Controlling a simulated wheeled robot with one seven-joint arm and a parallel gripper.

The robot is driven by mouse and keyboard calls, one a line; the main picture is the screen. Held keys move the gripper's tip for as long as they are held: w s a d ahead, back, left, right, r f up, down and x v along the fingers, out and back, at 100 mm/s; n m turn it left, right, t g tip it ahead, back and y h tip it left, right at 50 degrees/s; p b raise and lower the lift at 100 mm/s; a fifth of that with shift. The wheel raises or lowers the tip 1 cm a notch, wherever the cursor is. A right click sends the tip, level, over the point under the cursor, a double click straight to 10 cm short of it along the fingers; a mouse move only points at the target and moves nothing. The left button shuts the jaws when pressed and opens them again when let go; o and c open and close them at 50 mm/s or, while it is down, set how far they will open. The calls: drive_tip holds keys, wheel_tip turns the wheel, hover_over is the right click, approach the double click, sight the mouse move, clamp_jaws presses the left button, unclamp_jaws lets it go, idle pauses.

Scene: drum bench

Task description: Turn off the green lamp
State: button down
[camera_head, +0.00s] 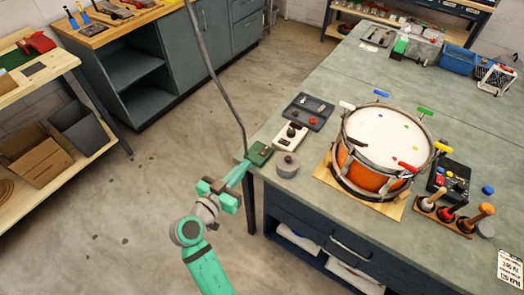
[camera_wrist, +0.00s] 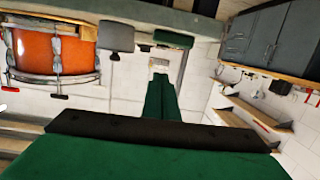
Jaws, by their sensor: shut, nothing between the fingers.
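The green lamp's base (camera_head: 259,153) sits at the left front corner of the bench, and a thin grey bent pole (camera_head: 215,80) rises from beside it out of the picture. The lamp's head is out of view. My gripper (camera_head: 246,164) is shut and empty, its green fingers just in front of the base at the bench edge; I cannot tell whether they touch it. In the wrist view the picture is upside down: the shut fingers (camera_wrist: 161,80) point forward, and the green base (camera_wrist: 174,39) is above them.
A grey round pot (camera_head: 287,165) stands right of the base. A white switch box (camera_head: 290,136) and a dark tray (camera_head: 308,110) lie behind. An orange drum (camera_head: 364,170) stands further right. The floor left of the bench is clear.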

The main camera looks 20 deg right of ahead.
drive_tip(key=shift+w+d+r+m+g+h, duration=0.15)
drive_tip(key=shift+r+m, duration=0.15)
drive_tip(key=shift+r, duration=0.2)
drive_tip(key=shift+w+d+r+m+g+h, duration=0.15)
drive_tip(key=shift+r+m, duration=0.15)
drive_tip(key=shift+r, duration=0.2)
hover_over(262, 155)
drive_tip(key=shift+s+a+f, duration=0.3)
drive_tip(key=shift+a+f, duration=0.05)
drive_tip(key=shift+f, duration=0.2)
drive_tip(key=f, duration=0.3)
drive_tip(key=shift+w+d, duration=0.3)
drive_tip(key=shift+d, duration=0.05)
drive_tip(key=shift+f, duration=0.55)
